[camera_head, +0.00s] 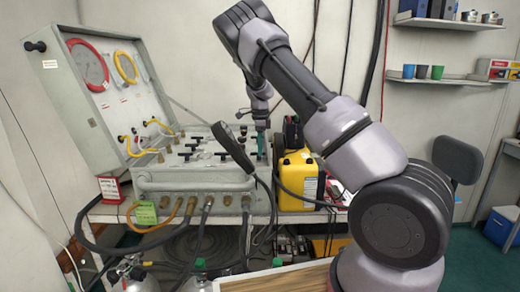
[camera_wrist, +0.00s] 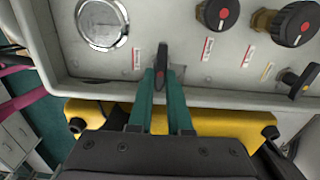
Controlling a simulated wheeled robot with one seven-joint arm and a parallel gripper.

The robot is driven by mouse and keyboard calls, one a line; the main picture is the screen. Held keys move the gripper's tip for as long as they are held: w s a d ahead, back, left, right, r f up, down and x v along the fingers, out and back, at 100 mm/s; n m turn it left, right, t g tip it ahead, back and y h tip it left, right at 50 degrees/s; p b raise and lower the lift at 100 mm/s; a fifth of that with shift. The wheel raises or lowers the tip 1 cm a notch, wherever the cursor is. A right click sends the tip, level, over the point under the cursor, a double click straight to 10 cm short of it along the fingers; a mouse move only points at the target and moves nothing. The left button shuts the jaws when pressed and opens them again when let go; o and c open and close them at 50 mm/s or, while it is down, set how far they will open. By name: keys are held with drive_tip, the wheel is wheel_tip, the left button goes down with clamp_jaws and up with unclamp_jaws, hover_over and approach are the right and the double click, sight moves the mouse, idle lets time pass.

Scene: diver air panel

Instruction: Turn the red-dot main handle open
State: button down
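The red-dot handle (camera_wrist: 161,57) is a slim black lever with a red dot, near the lower edge of the grey panel (camera_wrist: 110,62) in the wrist view. It points up and down in that picture. My gripper (camera_wrist: 163,76) has its two teal fingers on either side of the handle, with little or no gap, and looks shut on it. The fingers hide part of the handle's lower end. In the head view my gripper (camera_head: 261,145) is at the right end of the panel top, and the handle cannot be made out there.
A yellow container (camera_head: 298,182) stands right of the panel. A black handset (camera_head: 232,147) hangs in front. Hoses run below.

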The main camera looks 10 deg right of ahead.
drive_tip(key=shift+n, duration=0.4)
drive_tip(key=n, duration=0.3)
drive_tip(key=shift+w+n, duration=0.1)
drive_tip(key=shift+n, duration=0.3)
drive_tip(key=n, duration=0.4)
drive_tip(key=shift+w+n, duration=0.1)
drive_tip(key=shift+n, duration=0.2)
drive_tip(key=n, duration=0.4)
drive_tip(key=shift+w+a+n, duration=0.1)
drive_tip(key=shift+a+n, duration=0.05)
drive_tip(key=shift+n, duration=1.85)
drive_tip(key=c, duration=0.8)
unclamp_jaws()
drive_tip(key=shift+c, duration=0.2)
